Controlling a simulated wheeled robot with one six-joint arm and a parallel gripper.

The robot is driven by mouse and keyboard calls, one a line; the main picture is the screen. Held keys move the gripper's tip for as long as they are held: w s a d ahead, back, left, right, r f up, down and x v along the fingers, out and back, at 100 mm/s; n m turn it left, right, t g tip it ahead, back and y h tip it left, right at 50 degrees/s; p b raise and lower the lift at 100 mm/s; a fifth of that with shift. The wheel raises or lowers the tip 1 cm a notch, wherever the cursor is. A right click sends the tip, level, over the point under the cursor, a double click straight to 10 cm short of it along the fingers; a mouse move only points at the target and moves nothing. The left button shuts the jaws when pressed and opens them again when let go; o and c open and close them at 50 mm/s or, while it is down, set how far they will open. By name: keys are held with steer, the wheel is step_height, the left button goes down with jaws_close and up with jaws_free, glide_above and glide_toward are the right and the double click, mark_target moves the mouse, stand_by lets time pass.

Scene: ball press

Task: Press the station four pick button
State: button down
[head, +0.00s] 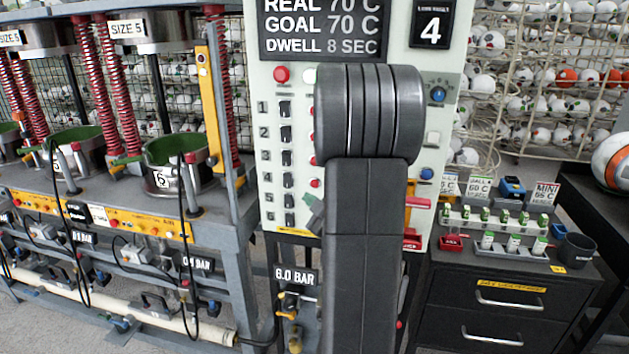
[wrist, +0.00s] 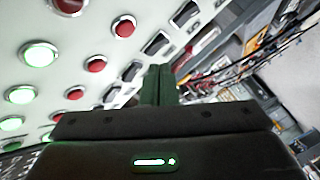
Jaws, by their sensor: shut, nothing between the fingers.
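The white control panel (head: 270,135) has rows marked 1 to 6, with black rocker switches and red buttons. Row 4 has a black switch (head: 288,180) and a red button (head: 315,183) at the edge of my arm. My arm hides the panel to the right of these. In the wrist view my gripper (wrist: 158,82) is shut and empty, pointing along the panel face. Red buttons (wrist: 96,65) and green-lit buttons (wrist: 38,54) lie to its left, black switches (wrist: 132,70) close by. I cannot tell which is station four there, or whether the fingers touch anything.
A display (head: 432,27) on the panel reads 4. Press stations (head: 175,165) with red springs stand at left. A black drawer cabinet (head: 510,300) with small bottles is at right. Ball racks (head: 530,100) fill the back.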

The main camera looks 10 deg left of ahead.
steer(key=shift+w, duration=2.05)
stand_by(0.5)
steer(key=shift+w+d+b, duration=0.1)
steer(key=shift+w+b, duration=0.3)
steer(key=shift+b, duration=0.05)
steer(key=shift+w, duration=0.4)
stand_by(0.4)
steer(key=shift+s+b, duration=0.15)
steer(key=shift+b, duration=0.2)
steer(key=shift+s+b, duration=0.35)
steer(key=shift+s, duration=0.3)
